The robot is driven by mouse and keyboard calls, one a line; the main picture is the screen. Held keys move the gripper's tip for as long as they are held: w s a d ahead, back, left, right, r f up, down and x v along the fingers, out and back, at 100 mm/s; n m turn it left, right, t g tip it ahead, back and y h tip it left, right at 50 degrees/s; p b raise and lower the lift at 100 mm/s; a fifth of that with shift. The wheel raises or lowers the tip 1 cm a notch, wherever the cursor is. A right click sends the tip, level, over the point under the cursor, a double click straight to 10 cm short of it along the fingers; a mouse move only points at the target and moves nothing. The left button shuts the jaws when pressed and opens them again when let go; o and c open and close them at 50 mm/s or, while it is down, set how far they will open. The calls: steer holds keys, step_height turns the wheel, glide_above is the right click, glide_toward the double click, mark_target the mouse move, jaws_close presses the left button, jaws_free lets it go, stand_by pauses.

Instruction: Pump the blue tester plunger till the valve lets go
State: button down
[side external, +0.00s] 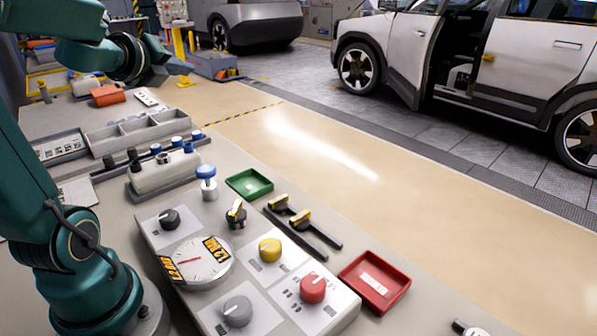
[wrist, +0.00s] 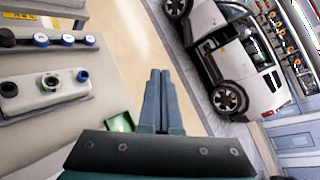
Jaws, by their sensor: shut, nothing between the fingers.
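The blue plunger (side external: 206,171) is a round blue cap on a short pale body, upright at the back edge of the control panel (side external: 158,235). A round dial (side external: 196,262) with a red needle lies on that panel; its reading is too small to tell. My gripper (side external: 184,68) is high at the back left, well away from the plunger and touching nothing. In the wrist view its two fingers (wrist: 159,74) are together and empty. The plunger does not show in the wrist view. I cannot pick out the valve for sure.
Black, yellow, red (side external: 312,289) and grey knobs stand on the panel. A green tray (side external: 250,183), black-and-yellow tools (side external: 300,218) and a red tray (side external: 375,282) lie to the right.

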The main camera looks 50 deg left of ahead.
steer(key=s+a+r+n+g+y, duration=0.3)
steer(key=a+r+n+y, duration=0.4)
steer(key=a+r+n, duration=0.15)
steer(key=s+a+n+g, duration=0.3)
steer(key=s+n+g, duration=0.45)
steer(key=n, duration=0.25)
steer(key=w+d+f+h, duration=0.3)
steer(key=d+h, duration=0.2)
steer(key=d, duration=0.1)
steer(key=w+d+f+n+h, duration=0.1)
steer(key=w+d+f+h, duration=0.1)
steer(key=d+h, duration=0.3)
steer(key=w+d+f+n+g+h, duration=0.1)
steer(key=w+d+f+h, duration=0.2)
steer(key=d, duration=0.5)
steer(key=shift+w+f+h, duration=0.35)
steer(key=shift+f+h, duration=0.4)
steer(key=shift+h, duration=0.15)
steer(key=shift+n, duration=0.25)
